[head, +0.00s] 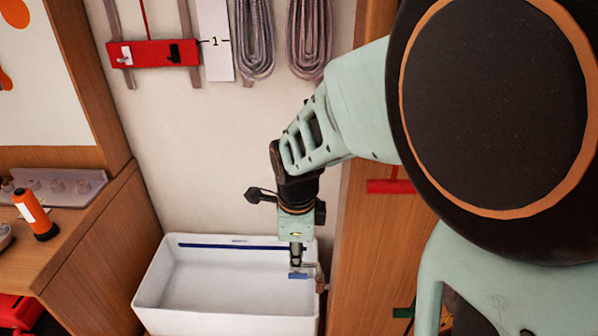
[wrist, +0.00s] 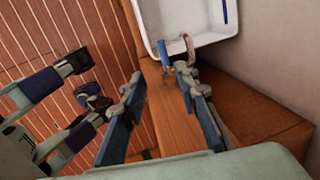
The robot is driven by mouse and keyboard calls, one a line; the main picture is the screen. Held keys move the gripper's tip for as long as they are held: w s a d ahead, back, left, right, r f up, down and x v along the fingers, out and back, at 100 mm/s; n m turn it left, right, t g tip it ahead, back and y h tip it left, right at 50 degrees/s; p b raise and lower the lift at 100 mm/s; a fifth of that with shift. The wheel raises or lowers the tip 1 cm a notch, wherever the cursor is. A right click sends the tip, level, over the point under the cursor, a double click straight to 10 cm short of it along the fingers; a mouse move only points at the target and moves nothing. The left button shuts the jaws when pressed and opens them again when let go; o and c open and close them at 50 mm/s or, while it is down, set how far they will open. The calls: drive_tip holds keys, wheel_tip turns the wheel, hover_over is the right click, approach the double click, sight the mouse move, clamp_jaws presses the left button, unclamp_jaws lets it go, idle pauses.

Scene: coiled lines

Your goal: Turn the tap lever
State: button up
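The tap shows in the wrist view as a curved copper-brown spout (wrist: 188,44) at the edge of the white sink (wrist: 160,38). A small grey-blue part (wrist: 166,68) beside it may be the lever; it is too small to be sure. In the head view a brownish bit of the tap (head: 321,284) shows at the right rim of the sink (head: 150,285). My gripper (wrist: 160,78) is open, its blue-padded fingers apart with the tap just beyond their tips. In the head view my gripper (head: 298,272) points down over the sink's right end and partly hides the tap.
A wooden panel (head: 357,240) stands right of the sink, with a red bar (head: 390,186) on it. Coiled grey lines (head: 254,40) hang on the wall above. A wooden counter (head: 75,225) with an orange flashlight (head: 36,214) is at left.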

sight(297, 275)
drive_tip(key=w+f+b, duration=0.1)
drive_tip(key=f, duration=0.2)
drive_tip(key=w+f+b, duration=0.1)
drive_tip(key=f, duration=0.3)
drive_tip(key=f+b, duration=0.1)
drive_tip(key=f, duration=0.3)
drive_tip(key=shift+w+f, duration=0.15)
drive_tip(key=shift+w, duration=0.25)
clamp_jaws()
